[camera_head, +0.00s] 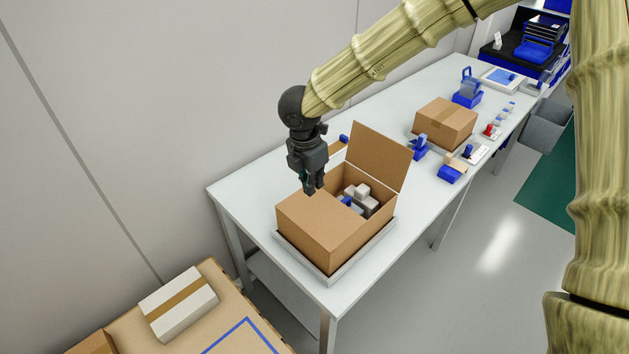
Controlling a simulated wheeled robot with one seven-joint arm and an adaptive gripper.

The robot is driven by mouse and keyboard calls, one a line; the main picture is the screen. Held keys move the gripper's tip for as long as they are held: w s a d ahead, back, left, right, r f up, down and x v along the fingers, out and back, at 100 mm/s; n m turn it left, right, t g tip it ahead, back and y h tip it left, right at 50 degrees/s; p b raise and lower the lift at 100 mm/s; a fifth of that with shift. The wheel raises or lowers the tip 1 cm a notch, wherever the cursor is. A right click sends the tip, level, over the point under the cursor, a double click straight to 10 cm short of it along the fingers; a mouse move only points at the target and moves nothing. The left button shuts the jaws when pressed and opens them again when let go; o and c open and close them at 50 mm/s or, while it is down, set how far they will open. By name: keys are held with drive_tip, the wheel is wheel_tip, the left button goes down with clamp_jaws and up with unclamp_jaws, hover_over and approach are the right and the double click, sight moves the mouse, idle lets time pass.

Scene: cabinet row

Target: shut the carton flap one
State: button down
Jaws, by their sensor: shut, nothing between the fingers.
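An open brown carton (308,236) sits in a shallow grey tray (347,270) near the front end of the white table. One carton flap (379,157) stands up at the carton's far right side, tilted a little outward. Grey and white blocks (362,193) and a blue piece lie inside the carton. My gripper (311,190) is shut and empty. It points down at the carton's far left edge, left of the raised flap and apart from it. From this view I cannot tell its exact height over the rim. Part of the carton's inside is hidden by its near walls.
A closed carton (445,122) stands farther along the table (240,195), with blue tape dispensers (467,88) and small items around it. A blue object (418,147) stands just right of the flap. A wall runs behind the table. A white taped box (178,303) lies at lower left.

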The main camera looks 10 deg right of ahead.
drive_tip(key=shift+s+a+f, duration=0.15)
drive_tip(key=shift+s+a, duration=0.05)
drive_tip(key=shift+a, duration=0.1)
